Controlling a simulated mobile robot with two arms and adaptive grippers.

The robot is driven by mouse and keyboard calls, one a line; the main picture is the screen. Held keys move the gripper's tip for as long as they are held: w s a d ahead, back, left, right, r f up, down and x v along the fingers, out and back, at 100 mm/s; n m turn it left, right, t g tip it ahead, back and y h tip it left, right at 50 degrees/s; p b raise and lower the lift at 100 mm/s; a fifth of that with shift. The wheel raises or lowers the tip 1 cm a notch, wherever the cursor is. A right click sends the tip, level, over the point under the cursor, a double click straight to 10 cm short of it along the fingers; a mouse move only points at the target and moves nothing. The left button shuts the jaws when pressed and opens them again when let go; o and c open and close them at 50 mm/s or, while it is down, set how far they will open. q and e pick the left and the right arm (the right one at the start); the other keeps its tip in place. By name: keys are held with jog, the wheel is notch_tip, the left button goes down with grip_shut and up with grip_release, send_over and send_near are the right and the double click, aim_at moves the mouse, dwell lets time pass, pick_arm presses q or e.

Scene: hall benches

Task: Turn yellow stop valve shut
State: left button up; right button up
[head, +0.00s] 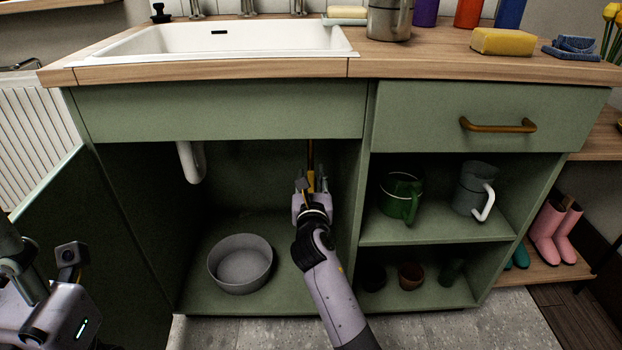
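The yellow stop valve (311,181) is on a thin copper-coloured pipe inside the open sink cabinet, right of the white drain pipe. Only a small yellow part shows, between the fingers of my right gripper (311,186). My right gripper reaches up into the cabinet from below, with its fingers on either side of the yellow part. Whether they touch or grip it cannot be told, and the gripper hides most of the valve. My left gripper's body (55,318) shows at the lower left, outside the cabinet and far from the valve; its fingers cannot be made out.
A grey bowl (241,264) stands on the cabinet floor. The white drain pipe (191,162) hangs left of the valve. The cabinet door (50,225) stands open at left. Right of the partition, shelves hold a green watering can (401,196), a grey jug (474,188) and pots.

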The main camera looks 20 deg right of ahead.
grip_shut()
dwell(0.6)
